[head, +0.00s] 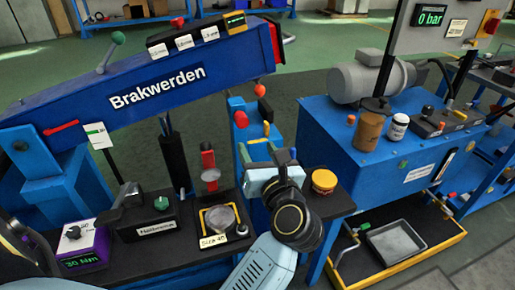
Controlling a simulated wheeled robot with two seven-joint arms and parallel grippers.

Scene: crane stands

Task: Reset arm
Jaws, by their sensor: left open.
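A blue crane boom (205,72) marked "Brakwerden" rises from lower left to upper right. A grey lever with a green knob (117,38) stands on its upper side. A red handle (60,128) is on its left end. My left gripper (268,158) is open, right of the middle, in front of an upright blue post (240,118) with a red part. It seems empty, and its fingers are hard to make out. My right gripper is not in view.
At right, a blue cabinet (385,172) carries a grey motor (370,78) and bottles.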

